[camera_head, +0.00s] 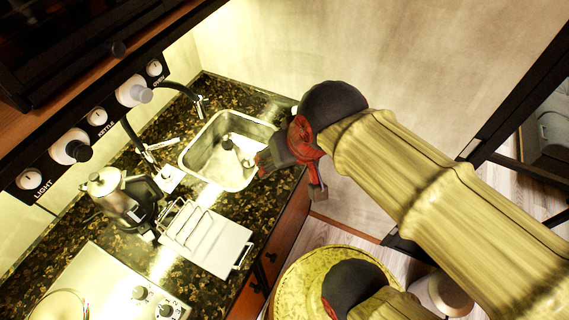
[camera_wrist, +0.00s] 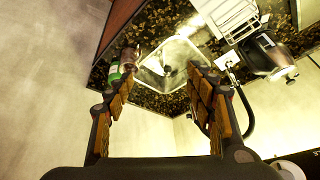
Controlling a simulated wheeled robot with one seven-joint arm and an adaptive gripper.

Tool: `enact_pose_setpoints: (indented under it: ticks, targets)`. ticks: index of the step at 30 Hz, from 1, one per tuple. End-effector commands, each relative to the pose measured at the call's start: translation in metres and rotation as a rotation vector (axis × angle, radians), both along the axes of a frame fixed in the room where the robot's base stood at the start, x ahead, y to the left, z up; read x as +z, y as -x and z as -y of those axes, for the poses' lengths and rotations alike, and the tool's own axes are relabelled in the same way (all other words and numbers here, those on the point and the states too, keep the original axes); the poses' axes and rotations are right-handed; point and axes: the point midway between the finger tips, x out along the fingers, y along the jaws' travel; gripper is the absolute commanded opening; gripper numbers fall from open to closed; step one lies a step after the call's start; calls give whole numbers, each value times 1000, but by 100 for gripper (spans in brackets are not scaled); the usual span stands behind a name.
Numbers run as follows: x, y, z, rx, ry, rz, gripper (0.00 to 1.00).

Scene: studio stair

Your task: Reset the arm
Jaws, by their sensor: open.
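My gripper (camera_head: 284,156) shows in the head view at the end of my raised, yellow-brown arm, near the right side of the sink and the counter's front edge. It is dark with red parts. In the wrist view my gripper (camera_wrist: 158,78) has its two brown-padded fingers spread apart with nothing between them. The metal sink (camera_head: 202,164) lies beyond the fingers, and it also shows in the wrist view (camera_wrist: 180,52). The arm covers part of the wall and floor in the head view.
A white rack (camera_head: 222,243), a kettle (camera_head: 107,184) and a stove (camera_head: 92,285) stand on the dark speckled counter. Labelled knobs line the panel at left. In the wrist view a green-and-white item (camera_wrist: 115,72) is close behind the left finger.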

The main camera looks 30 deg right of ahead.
Motion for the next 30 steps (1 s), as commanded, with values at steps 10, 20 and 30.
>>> enact_pose_setpoints:
  ticks: [10, 20, 30]
  targets:
    - [1, 15, -4, 149, 71, 29, 55]
    - [-18, 15, -4, 147, 70, 29, 55]
    - [-62, 15, -4, 146, 69, 28, 55]
